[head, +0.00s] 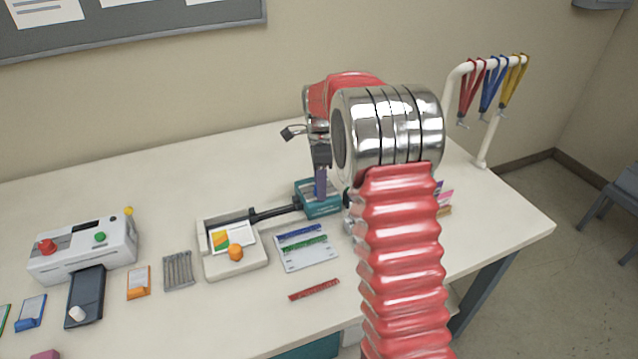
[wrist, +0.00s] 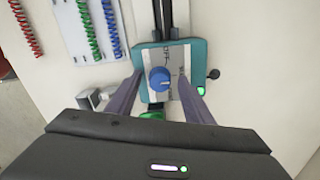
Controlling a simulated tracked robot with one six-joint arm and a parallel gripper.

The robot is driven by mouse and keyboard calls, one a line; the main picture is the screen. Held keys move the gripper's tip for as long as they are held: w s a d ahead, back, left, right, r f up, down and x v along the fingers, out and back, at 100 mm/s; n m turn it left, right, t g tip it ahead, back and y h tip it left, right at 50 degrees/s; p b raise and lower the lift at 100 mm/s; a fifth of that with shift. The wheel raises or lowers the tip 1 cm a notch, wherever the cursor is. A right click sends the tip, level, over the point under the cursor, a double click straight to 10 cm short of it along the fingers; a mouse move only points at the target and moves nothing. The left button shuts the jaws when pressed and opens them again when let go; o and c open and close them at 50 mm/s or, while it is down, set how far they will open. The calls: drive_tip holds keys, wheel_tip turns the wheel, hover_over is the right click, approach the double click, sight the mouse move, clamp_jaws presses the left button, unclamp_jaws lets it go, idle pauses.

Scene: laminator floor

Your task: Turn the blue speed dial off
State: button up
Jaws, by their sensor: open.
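The blue speed dial (wrist: 160,79) is a round knob with a pale pointer mark on a light panel. It sits on a teal unit (wrist: 198,57), which also shows in the head view (head: 318,211). My gripper (wrist: 158,84) is open, with one finger to each side of the dial. I see gaps between the fingers and the dial, and cannot tell how far above the panel the tips are. In the head view my gripper (head: 321,185) points down over the teal unit, and the dial is hidden behind it.
A green light (wrist: 201,91) and a green part (wrist: 152,115) are near the teal unit. A dark rail (head: 272,213) leads to a white tray (head: 262,262) on its left. A board with coil bindings (head: 318,258) lies in front. A laminator (head: 85,262) stands at the left.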

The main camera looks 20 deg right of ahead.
drive_tip(key=shift+c, duration=0.2)
drive_tip(key=c, duration=0.9)
drive_tip(key=shift+a, duration=0.15)
drive_tip(key=shift+c, duration=0.5)
drive_tip(key=shift+n, duration=0.4)
drive_tip(key=n, duration=1.1)
drive_tip(key=shift+d+r, duration=0.1)
drive_tip(key=shift+d, duration=0.1)
